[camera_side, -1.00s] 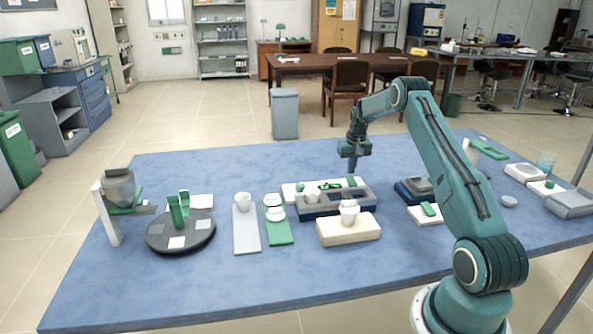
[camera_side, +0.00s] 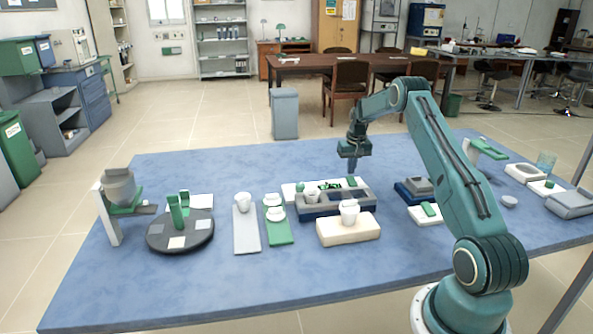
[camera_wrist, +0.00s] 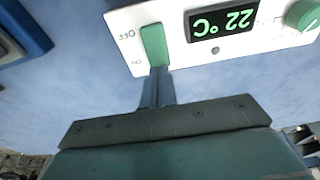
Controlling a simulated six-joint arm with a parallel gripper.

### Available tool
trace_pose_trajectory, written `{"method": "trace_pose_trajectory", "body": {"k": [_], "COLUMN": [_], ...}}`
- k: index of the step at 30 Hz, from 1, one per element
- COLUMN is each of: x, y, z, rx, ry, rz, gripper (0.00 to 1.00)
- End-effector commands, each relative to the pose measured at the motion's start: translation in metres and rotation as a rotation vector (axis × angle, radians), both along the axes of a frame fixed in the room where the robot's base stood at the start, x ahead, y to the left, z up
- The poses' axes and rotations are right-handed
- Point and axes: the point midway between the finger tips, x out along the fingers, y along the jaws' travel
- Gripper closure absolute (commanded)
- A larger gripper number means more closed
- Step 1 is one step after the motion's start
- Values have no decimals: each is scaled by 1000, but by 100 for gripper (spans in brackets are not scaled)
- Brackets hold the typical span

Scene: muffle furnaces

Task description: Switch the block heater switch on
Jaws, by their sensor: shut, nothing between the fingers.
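The block heater (camera_side: 345,205) is a grey and dark blue unit on the blue table, with a white control panel (camera_side: 291,191) along its far side. In the wrist view the panel (camera_wrist: 175,65) fills the top. I cannot tell which way the switch is set. My gripper (camera_wrist: 157,82) is shut and empty, its fingertips by the ON-label end of the switch. Contact is not clear. In the side view my gripper (camera_side: 352,172) points down just above the panel's right part.
The display (camera_wrist: 224,20) reads 22 °C, with a green knob (camera_wrist: 303,15) beside it. A cup (camera_side: 349,211) stands on a cream block (camera_side: 348,232) in front. A dark round turntable (camera_side: 180,244) is at left. Open table lies beyond the panel.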

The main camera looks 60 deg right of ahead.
Motion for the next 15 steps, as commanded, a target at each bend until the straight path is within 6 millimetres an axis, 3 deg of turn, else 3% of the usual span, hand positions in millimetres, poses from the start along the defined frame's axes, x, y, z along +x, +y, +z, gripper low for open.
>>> {"method": "trace_pose_trajectory", "body": {"k": [15], "x": [0], "y": [0], "z": [-6], "rx": [0], "ry": [0], "rz": [0], "gripper": [100]}}
